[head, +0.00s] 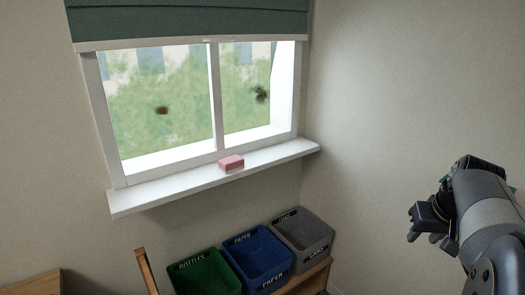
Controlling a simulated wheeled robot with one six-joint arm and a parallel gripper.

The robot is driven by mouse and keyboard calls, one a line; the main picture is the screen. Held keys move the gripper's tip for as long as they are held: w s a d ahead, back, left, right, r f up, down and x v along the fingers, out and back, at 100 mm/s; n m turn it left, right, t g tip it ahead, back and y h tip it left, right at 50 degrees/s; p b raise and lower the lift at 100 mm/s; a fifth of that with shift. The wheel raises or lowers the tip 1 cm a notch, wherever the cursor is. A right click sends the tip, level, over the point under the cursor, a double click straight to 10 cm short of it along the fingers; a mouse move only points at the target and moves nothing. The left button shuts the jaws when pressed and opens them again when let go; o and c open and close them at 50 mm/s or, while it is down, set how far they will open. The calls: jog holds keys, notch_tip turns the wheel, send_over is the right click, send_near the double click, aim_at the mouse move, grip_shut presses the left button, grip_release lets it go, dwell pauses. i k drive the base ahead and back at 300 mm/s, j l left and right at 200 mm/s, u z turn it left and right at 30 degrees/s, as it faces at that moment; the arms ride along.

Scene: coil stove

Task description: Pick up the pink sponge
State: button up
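The pink sponge (231,162) lies on the white window sill (160,193), near the middle of its length, below the window's centre bar. It has a lighter layer along its lower edge. My gripper (414,227) is at the right of the head view, well apart from the sponge and lower in the picture. It is dark and seen partly from the side, so the gap between its fingers is unclear. I see nothing held in it.
Green (203,274), blue (257,259) and grey (303,235) bins stand on a wooden surface below the sill. A wooden post (146,270) rises left of them, and a wooden furniture top (32,285) is at lower left. The window frame (216,95) rises behind the sponge. The sill beside the sponge is clear.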

aim_at(230, 164)
jog(key=i+l+u, duration=0.1)
jog(key=i+u, duration=0.15)
jog(key=i, duration=0.2)
jog(key=i+l+u, duration=0.15)
jog(key=i+u, duration=0.15)
jog(key=i, duration=0.15)
jog(key=i+u, duration=0.35)
jog(key=i+l+u, duration=0.15)
jog(key=u, duration=0.2)
jog(key=i+l+u, duration=0.15)
jog(key=u, duration=0.2)
jog(key=i+l, duration=0.05)
jog(key=i, duration=0.05)
